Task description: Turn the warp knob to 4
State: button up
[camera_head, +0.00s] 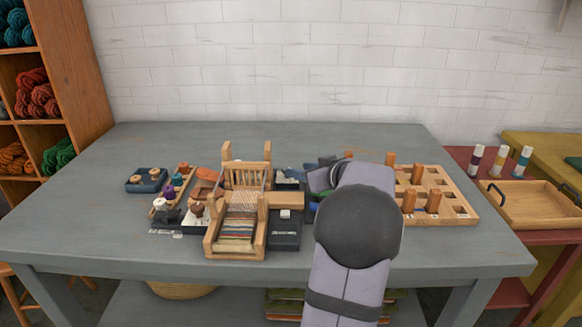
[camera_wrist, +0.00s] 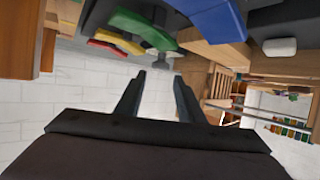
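A small brown knob (camera_head: 197,210) stands on a white plate left of the wooden loom (camera_head: 237,235); I cannot read any numbers on it or tell for sure that it is the warp knob. A black box (camera_head: 285,235) with a small white block or button (camera_head: 285,214) on top stands right of the loom. The white piece also shows in the wrist view (camera_wrist: 280,47). My gripper (camera_wrist: 160,78) is open, with nothing between its fingers. In the head view my arm hides most of it, right of the loom and well away from the brown knob.
A wooden peg board (camera_head: 452,208) lies to the right of my arm. Green (camera_wrist: 146,25) and blue (camera_wrist: 216,18) pieces are close above the fingers in the wrist view. Spools and a dark tray (camera_head: 147,187) lie left of the loom. The table's left side is clear.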

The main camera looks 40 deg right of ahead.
aim_at(291, 180)
jog(key=shift+p+x, duration=0.5)
jog(key=shift+x, duration=2.6)
jog(key=shift+f, duration=0.1)
jog(key=c, duration=0.8)
